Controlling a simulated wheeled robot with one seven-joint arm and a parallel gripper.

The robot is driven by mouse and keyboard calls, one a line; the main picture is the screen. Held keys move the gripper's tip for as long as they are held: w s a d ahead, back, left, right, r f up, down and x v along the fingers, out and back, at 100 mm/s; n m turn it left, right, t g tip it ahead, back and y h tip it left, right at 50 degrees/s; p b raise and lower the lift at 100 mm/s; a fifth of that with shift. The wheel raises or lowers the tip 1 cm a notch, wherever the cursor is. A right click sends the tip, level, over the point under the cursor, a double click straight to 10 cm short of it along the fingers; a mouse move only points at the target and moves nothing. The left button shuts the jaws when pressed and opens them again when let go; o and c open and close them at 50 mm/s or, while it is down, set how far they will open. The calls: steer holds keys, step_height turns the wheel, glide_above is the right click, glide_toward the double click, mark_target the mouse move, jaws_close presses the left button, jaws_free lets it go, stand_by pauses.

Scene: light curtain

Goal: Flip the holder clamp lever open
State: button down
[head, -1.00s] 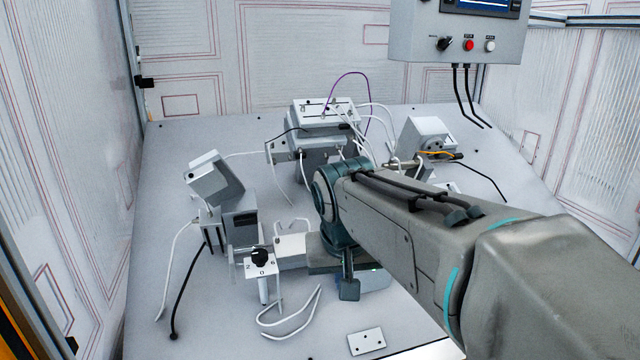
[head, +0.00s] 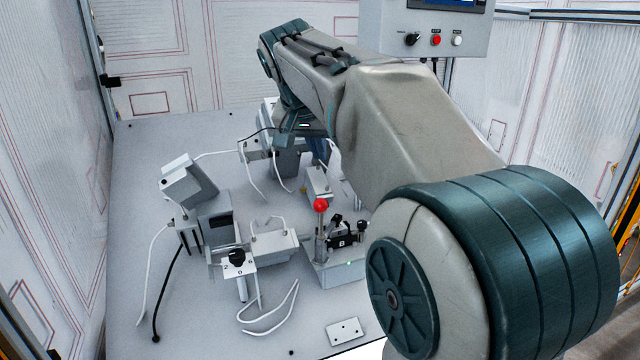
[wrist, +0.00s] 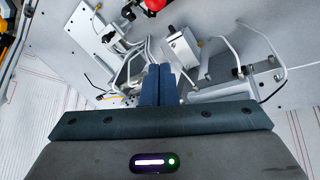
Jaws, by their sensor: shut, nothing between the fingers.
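The clamp lever with its red ball knob (head: 320,205) stands upright on the holder (head: 340,272) in the head view, near the middle of the bench. The holder also carries a black clamp part (head: 342,241). In the wrist view a red ball (wrist: 153,4) shows at the top edge, partly cut off. My gripper (wrist: 159,69) has its two blue fingers together and empty, apart from the red ball. In the head view my gripper is mostly hidden behind my arm, near the back of the bench.
A tilted grey box (head: 188,182) stands at the left, with a bracket with a black knob (head: 237,258) in front. White cables (head: 270,318) lie on the bench (head: 180,320). A control box (head: 430,30) hangs at the back right. My arm hides the right side.

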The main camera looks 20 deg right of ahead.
step_height(320, 180, down, 9)
steer(key=d+p, duration=0.1)
steer(key=p, duration=0.1)
steer(key=shift+w+f, duration=0.15)
steer(key=shift+w, duration=0.3)
steer(key=shift+s+f+b, duration=0.15)
steer(key=shift+b, duration=0.45)
steer(key=shift+a+b, duration=0.1)
steer(key=shift+b, duration=0.2)
steer(key=shift+s+a+b, duration=0.1)
steer(key=shift+b, duration=0.25)
